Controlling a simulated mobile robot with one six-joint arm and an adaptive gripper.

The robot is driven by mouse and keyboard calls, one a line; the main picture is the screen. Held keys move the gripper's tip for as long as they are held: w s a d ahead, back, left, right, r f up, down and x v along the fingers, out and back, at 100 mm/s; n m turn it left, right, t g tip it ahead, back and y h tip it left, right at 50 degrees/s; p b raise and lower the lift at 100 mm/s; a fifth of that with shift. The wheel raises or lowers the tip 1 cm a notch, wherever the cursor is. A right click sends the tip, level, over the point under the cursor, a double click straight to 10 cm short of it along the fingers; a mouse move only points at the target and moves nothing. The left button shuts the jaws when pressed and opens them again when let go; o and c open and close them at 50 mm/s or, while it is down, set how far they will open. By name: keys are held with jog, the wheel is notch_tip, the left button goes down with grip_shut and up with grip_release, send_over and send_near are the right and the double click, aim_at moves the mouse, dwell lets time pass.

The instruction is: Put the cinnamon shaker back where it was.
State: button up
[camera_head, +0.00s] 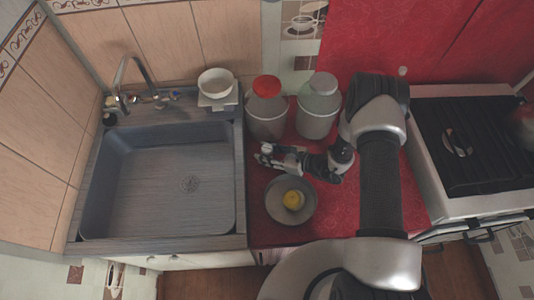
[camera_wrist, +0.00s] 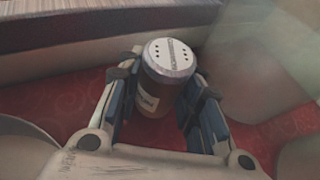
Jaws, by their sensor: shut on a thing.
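The cinnamon shaker (camera_wrist: 158,92) is a small brownish jar with a pale label and a grey lid with holes. In the wrist view it stands between the two fingers of my gripper (camera_wrist: 163,84), which is shut on it. Part of its label and its sides are hidden by the fingers. In the head view my gripper (camera_head: 266,154) is low over the red counter, in front of the red-lidded canister and beside the sink's right edge. The shaker is too small there to make out clearly. I cannot tell whether its base touches the counter.
A canister with a red lid (camera_head: 267,114) and one with a grey lid (camera_head: 318,112) stand behind my gripper. The sink (camera_head: 137,205) is left, the stove (camera_head: 470,140) right. Red counter (camera_head: 262,234) is bare at front.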

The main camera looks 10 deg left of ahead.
jog(key=shift+f, duration=0.1)
jog(key=shift+f, duration=0.15)
jog(key=o, duration=1.1)
jog(key=shift+c, duration=0.2)
jog(key=shift+r, duration=0.2)
jog(key=shift+d+r, duration=0.15)
jog(key=shift+r, duration=0.05)
jog(key=p+v, duration=0.2)
jog(key=v, duration=0.9)
jog(key=shift+s+d, duration=0.1)
jog(key=shift+d, duration=0.2)
